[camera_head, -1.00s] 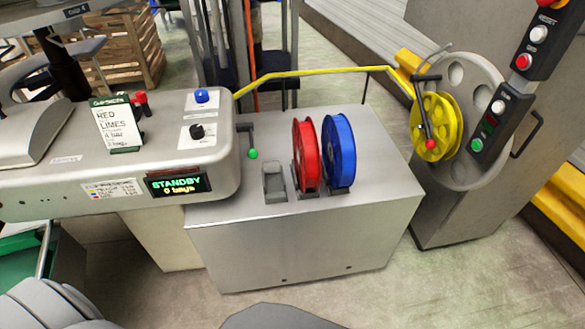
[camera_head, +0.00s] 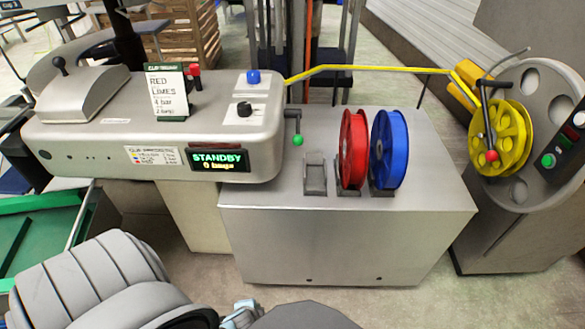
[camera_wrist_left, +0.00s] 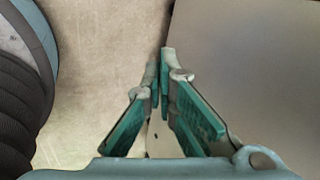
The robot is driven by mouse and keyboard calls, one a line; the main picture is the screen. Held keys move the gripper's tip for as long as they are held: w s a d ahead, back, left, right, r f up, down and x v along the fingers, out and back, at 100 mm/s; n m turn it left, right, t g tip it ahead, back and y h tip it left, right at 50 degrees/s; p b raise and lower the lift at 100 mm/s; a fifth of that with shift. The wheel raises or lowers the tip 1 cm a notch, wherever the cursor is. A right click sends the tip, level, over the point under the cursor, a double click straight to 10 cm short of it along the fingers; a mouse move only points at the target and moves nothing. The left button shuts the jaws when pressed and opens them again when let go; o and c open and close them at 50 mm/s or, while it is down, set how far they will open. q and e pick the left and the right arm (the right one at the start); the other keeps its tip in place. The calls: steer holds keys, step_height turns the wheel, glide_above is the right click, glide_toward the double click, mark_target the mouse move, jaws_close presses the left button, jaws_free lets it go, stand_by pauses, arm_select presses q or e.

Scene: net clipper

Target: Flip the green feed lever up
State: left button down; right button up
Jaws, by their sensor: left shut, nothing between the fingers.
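The green feed lever (camera_head: 298,140) is in the head view, a dark crank arm with a green ball at its lower end. It hangs down at the right end of the grey clipper machine (camera_head: 150,120), beside an empty spool slot. My left gripper (camera_wrist_left: 162,60) shows in the left wrist view, its green-padded fingers brought together at the tips with nothing between them. It is low in front of the machine, well apart from the lever. In the head view only a small part of it shows at the bottom edge. My right gripper is not in view.
A red spool (camera_head: 353,150) and a blue spool (camera_head: 389,150) stand on the grey cabinet (camera_head: 345,240) right of the lever. A yellow reel (camera_head: 497,138) with a red-knobbed crank is farther right. The display (camera_head: 218,158) reads STANDBY. A green tray (camera_head: 40,230) lies at left.

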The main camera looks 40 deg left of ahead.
arm_select(q)
steer(key=w+a+r+m+t+y+b, duration=0.4)
steer(key=w+r, duration=0.3)
steer(key=w, duration=0.4)
steer(key=w+a+r+m+t+y+b, duration=0.1)
steer(key=w+a+r+m+y+b, duration=0.15)
steer(key=r, duration=0.55)
steer(key=w+a+r+m+t+y+b, duration=0.1)
steer(key=w+a+r+y+b, duration=0.15)
steer(key=r, duration=0.55)
steer(key=w+d+r+m+t, duration=0.1)
steer(key=w+r+m+t, duration=0.1)
steer(key=m, duration=0.3)
steer(key=w+d+r+m+t, duration=0.1)
steer(key=w+r+m+t, duration=0.1)
steer(key=w+m, duration=0.2)
steer(key=w+d+r+m+t, duration=0.1)
steer(key=w+r+m+t, duration=0.1)
steer(key=m, duration=0.4)
steer(key=shift+w+r+t+p, duration=0.3)
steer(key=shift+w+r+t, duration=0.1)
steer(key=shift+t, duration=0.2)
steer(key=shift+d+m+h, duration=0.2)
steer(key=shift+m+h, duration=0.1)
steer(key=shift+m, duration=0.15)
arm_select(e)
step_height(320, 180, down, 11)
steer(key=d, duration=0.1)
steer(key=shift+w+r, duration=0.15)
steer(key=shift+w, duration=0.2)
